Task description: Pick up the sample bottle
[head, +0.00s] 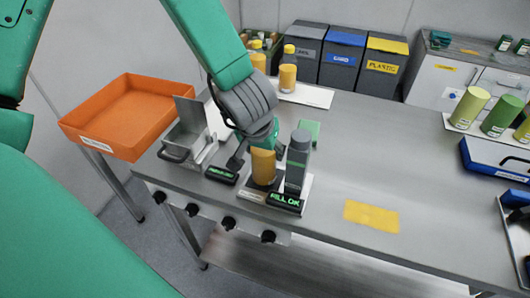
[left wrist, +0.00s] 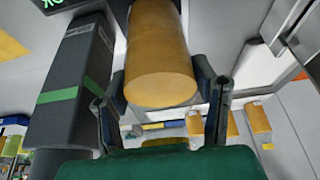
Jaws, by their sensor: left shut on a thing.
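The sample bottle (head: 263,167) is an orange-yellow cylinder. It stands upright at the piston filler, on a small white-edged base beside a dark grey column (head: 297,160). My left gripper (head: 260,150) reaches down to it from above and is shut on it. In the left wrist view the bottle (left wrist: 160,60) fills the space between the fingers of the left gripper (left wrist: 163,95), with the grey column (left wrist: 75,85) and its green band close beside it. I cannot tell whether the bottle's bottom touches the base. My right gripper is not in view.
A display reading "FILL OK" (head: 285,201) is at the column's foot. A metal hopper (head: 190,135) and an orange tray (head: 130,115) are to the left. More orange bottles (head: 288,77) and bins (head: 342,57) stand behind.

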